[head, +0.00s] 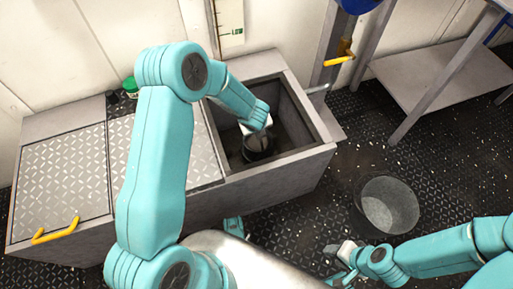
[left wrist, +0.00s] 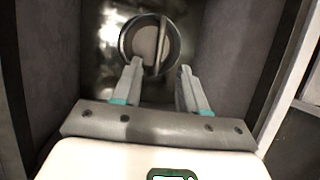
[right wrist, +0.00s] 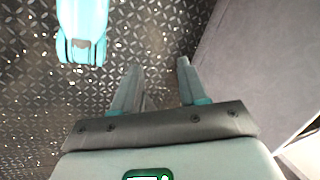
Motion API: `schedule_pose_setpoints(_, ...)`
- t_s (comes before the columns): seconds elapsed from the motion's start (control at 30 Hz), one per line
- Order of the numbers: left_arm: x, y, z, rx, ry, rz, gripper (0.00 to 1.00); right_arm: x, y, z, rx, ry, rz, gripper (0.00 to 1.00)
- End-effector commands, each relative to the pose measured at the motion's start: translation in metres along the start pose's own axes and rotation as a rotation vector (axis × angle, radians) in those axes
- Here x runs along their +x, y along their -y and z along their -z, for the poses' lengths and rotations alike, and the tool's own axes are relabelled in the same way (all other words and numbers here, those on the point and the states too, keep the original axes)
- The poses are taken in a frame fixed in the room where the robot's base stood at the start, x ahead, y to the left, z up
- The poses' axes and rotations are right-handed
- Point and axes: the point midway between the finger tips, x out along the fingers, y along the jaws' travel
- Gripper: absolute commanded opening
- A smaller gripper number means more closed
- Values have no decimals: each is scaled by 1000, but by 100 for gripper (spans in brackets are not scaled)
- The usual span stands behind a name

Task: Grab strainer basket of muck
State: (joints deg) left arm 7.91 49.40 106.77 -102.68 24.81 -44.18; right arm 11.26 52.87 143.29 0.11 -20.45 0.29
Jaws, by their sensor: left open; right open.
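The strainer basket (left wrist: 139,42) is a round metal cup with dull brownish muck inside and a thin bar handle (left wrist: 162,45) across its top. It sits at the bottom of the open well; in the head view it is the dark round shape (head: 258,148). My left gripper (left wrist: 160,70) is open above the basket, the bar handle ahead of the gap between its fingers. No contact shows. In the head view the left gripper (head: 256,128) hides part of the basket. My right gripper (right wrist: 158,80) is open and empty above the deck.
The well's walls and rim (head: 318,125) stand close around my left arm. Closed tread-plate lids (head: 60,175) with a yellow handle (head: 56,232) lie to the left. A grey bucket (head: 403,192) stands on the deck at right. A shelf unit (head: 430,80) is behind it.

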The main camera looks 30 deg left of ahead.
Motion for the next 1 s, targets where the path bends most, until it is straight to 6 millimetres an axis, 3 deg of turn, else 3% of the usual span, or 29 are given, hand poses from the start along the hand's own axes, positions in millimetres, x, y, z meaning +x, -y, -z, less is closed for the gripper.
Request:
schedule_pose_setpoints(0.1, 28, -1, 3, -1, -1, -1, 42, 9, -4, 2, 5, -4, -1, 43)
schedule_pose_setpoints(0.37, 51, -2, 1, -1, -2, 0, 42, 13, -7, 3, 9, -9, -1, 43)
schedule_pose_setpoints(0.63, 93, -4, -2, -1, -2, -1, 42, 28, -12, 13, 4, -40, 0, 43)
schedule_pose_setpoints(0.93, 98, -4, -4, -1, -2, 0, 42, 28, -12, 15, 2, -47, 0, 43)
schedule_pose_setpoints(0.97, 98, -4, -4, -1, -2, 0, 39, 28, -12, 15, 2, -47, 0, 43)
schedule_pose_setpoints(1.0, 98, -4, -4, -1, -2, 0, 26, 28, -12, 15, 2, -47, 0, 43)
